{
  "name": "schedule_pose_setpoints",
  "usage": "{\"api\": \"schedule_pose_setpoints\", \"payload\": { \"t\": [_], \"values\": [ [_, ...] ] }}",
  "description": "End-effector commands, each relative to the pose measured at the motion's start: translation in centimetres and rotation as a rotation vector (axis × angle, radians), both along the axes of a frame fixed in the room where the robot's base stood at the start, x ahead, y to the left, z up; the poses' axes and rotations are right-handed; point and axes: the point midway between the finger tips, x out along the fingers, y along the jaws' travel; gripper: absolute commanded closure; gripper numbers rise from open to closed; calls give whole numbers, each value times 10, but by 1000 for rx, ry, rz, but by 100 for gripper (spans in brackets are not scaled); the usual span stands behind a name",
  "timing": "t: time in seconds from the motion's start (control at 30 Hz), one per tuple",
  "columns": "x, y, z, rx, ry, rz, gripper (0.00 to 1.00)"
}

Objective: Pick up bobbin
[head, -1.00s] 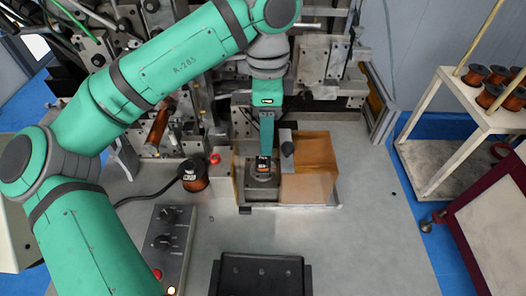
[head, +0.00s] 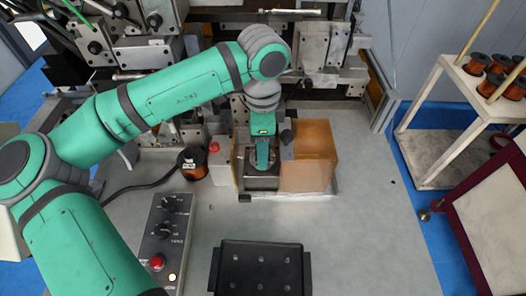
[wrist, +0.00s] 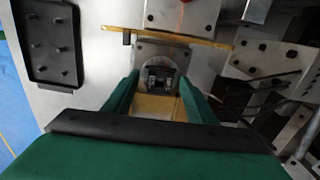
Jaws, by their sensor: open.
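A small dark bobbin (wrist: 157,80) sits on a round grey seat in the wrist view, between the two fingers of my gripper (wrist: 160,75). The fingers stand to either side of it with the jaws apart. In the head view, my gripper (head: 262,166) points down over the grey block of the fixture (head: 262,184) and hides the bobbin. I cannot tell whether the fingers touch it.
An amber translucent guard (head: 312,158) stands right beside the fixture. A copper wire spool (head: 192,163) and a control box (head: 166,235) are at left. A black tray (head: 261,268) lies in front. A cart (head: 450,130) with several spools stands at right.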

Motion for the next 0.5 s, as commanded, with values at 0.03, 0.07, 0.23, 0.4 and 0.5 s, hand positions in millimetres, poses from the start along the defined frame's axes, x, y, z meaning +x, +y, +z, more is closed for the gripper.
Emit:
{"api": "schedule_pose_setpoints", "payload": {
  "t": [0.03,0.07,0.23,0.4,0.5],
  "values": [
    [0,0,0,0,0,1,48],
    [0,0,0,0,0,1,48],
    [0,0,0,0,0,0,63],
    [0,0,0,0,0,0,93],
    [0,0,0,0,0,-1,93]
  ]
}}
